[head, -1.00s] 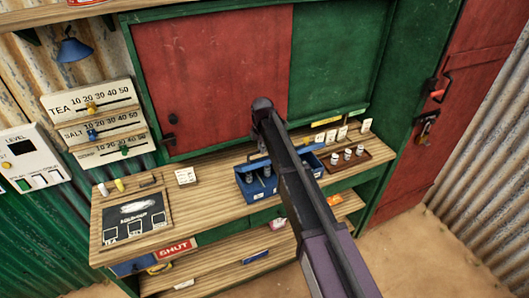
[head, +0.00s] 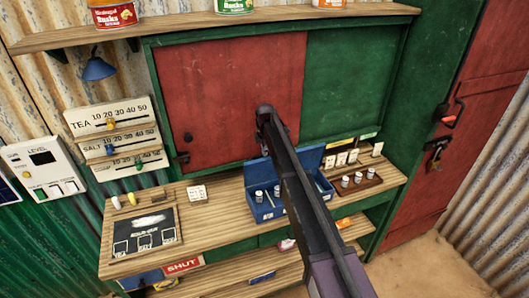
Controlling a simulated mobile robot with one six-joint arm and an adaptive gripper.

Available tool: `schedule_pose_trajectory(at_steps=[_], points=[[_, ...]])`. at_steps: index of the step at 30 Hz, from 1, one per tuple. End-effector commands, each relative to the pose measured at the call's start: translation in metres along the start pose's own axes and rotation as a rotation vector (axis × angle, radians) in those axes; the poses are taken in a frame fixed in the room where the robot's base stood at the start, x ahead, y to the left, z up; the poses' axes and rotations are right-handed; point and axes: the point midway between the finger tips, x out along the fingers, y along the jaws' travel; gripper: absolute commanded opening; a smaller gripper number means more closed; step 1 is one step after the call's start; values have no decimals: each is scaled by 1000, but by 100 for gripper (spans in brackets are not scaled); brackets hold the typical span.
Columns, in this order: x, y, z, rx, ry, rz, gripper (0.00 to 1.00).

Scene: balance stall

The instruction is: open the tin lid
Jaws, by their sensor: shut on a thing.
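The blue tin (head: 266,213) stands on the wooden counter below the red panel. Its blue lid (head: 313,159) stands raised at the back of the tin, and the inside shows. Small grey-and-white cylinders (head: 260,196) stand inside the tin. My arm crosses in front of the tin and hides its middle and part of the lid.
A brown tray (head: 374,185) with small cylinders stands right of the tin. White cards stand behind it. A slate board (head: 142,229) lies at the counter's left. A shelf with tins (head: 113,13) runs above.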

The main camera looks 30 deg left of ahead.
Motion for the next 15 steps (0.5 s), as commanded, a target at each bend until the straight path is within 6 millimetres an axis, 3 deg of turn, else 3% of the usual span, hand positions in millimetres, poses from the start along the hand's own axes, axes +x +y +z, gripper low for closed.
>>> schedule_pose_trajectory(at_steps=[11, 12, 15], points=[[6, -4, -4, -5, 4, -10, 0], [6, -4, -4, -5, 4, -10, 22], [6, -3, -3, -5, 3, -9, 51]])
